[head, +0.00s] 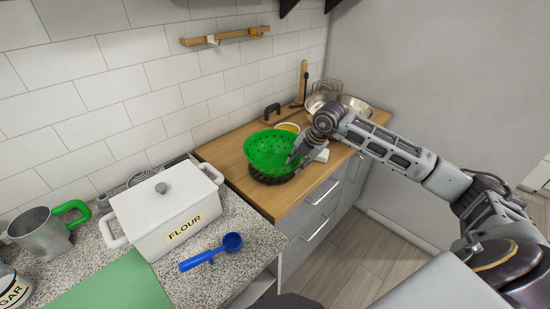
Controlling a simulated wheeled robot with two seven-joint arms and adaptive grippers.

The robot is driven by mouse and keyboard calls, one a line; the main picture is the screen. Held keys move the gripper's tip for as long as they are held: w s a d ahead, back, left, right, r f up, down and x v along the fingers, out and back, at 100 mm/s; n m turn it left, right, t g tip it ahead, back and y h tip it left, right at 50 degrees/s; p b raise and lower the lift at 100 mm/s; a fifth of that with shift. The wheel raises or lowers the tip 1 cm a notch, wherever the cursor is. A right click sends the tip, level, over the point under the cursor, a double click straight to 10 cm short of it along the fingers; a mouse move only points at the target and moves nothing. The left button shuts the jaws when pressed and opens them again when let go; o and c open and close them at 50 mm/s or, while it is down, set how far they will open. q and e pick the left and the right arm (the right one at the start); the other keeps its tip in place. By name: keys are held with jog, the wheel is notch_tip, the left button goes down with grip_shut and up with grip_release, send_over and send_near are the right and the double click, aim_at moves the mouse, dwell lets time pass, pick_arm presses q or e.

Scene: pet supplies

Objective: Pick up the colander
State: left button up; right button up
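The green colander (266,152) is on the wooden worktop, over a dark round base or stand (262,178). It looks roughly upright, with its open top facing up. My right arm comes in from the right, and its gripper (294,157) is at the colander's right rim. The fingertips overlap the rim in the picture. The fingers are small and dark, so I cannot tell whether they are closed on the rim or only beside it. My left gripper is out of view.
A white flour canister (168,216), a blue scoop (212,252) and a metal cup with a green handle (42,236) stand on the speckled counter at the left. Metal pans (355,105) are behind my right arm. The tiled wall closes off the back.

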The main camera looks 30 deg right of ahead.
jog(key=shift+w+a+f, duration=0.15)
jog(key=shift+w+f, duration=0.15)
jog(key=shift+f, duration=0.5)
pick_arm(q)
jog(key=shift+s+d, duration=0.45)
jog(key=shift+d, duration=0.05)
pick_arm(e)
grip_shut()
